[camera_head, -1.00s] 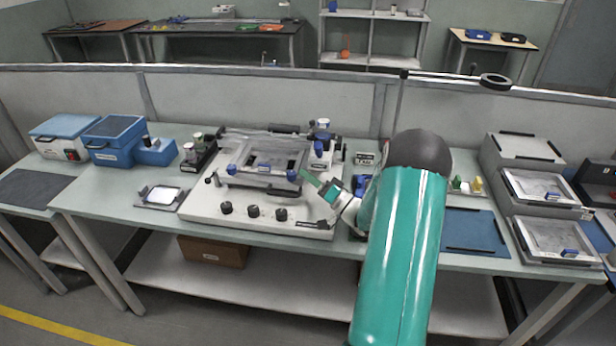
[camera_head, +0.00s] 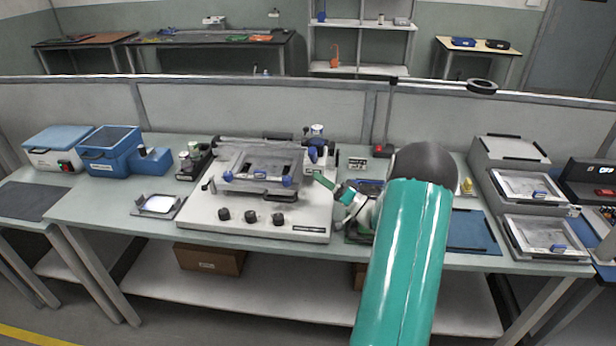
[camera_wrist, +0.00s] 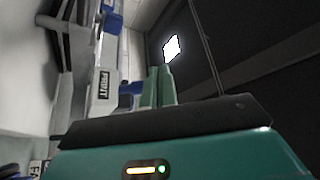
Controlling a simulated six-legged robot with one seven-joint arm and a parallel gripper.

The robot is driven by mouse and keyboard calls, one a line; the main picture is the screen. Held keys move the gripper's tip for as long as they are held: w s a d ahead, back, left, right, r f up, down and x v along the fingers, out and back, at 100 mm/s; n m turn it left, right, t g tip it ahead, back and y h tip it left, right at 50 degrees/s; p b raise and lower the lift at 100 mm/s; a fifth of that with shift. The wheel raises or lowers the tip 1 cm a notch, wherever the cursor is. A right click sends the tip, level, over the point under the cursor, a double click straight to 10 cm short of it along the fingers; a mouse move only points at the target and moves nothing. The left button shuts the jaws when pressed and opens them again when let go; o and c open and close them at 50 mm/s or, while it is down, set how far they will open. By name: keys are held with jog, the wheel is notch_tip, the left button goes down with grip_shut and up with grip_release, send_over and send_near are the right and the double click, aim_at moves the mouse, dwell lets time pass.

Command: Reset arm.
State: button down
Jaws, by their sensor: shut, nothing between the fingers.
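My gripper (camera_head: 323,181) has green fingers and sits at the end of my teal and dark grey arm. In the head view it appears over the right side of the white stencil-printing machine (camera_head: 205,218), just right of its grey frame (camera_head: 262,163). The fingers are shut with nothing between them. In the wrist view the green fingers (camera_wrist: 157,86) are together, pointing away from the camera. My arm hides part of the bench right of the machine.
The bench (camera_head: 110,205) holds blue boxes (camera_head: 108,150) at the left and a small tray (camera_head: 160,205) near the machine. A blue mat (camera_head: 472,232) and framed stencils (camera_head: 535,235) lie to the right. A partition (camera_head: 230,105) runs behind. A thin post (camera_head: 389,115) rises behind my arm.

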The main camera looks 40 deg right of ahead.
jog(key=s+d+f, duration=0.2)
jog(key=d, duration=0.1)
jog(key=shift+s+d+f, duration=0.1)
jog(key=shift+s+f, duration=0.15)
jog(key=shift+s, duration=0.05)
jog(key=w+a+r+n+g+y, duration=0.15)
jog(key=a+r+g+y, duration=0.35)
jog(key=a, duration=0.7)
jog(key=w+a+r+n+g+y, duration=0.1)
jog(key=a+r+n+g, duration=0.2)
jog(key=a+g, duration=0.55)
jog(key=s+a+r+n+g+h, duration=0.15)
jog(key=s+a, duration=0.25)
jog(key=a, duration=0.4)
jog(key=s+a+r+g+h, duration=0.1)
jog(key=s+a+g+h, duration=0.15)
jog(key=a, duration=0.55)
jog(key=s+a+r+t+h, duration=0.1)
jog(key=s+a+r+h, duration=0.1)
jog(key=s+h, duration=0.2)
jog(key=s+a+r+t+h, duration=0.1)
jog(key=s+h, duration=0.4)
jog(key=s, duration=0.6)
jog(key=shift+a+r, duration=0.55)
jog(key=shift+s, duration=0.15)
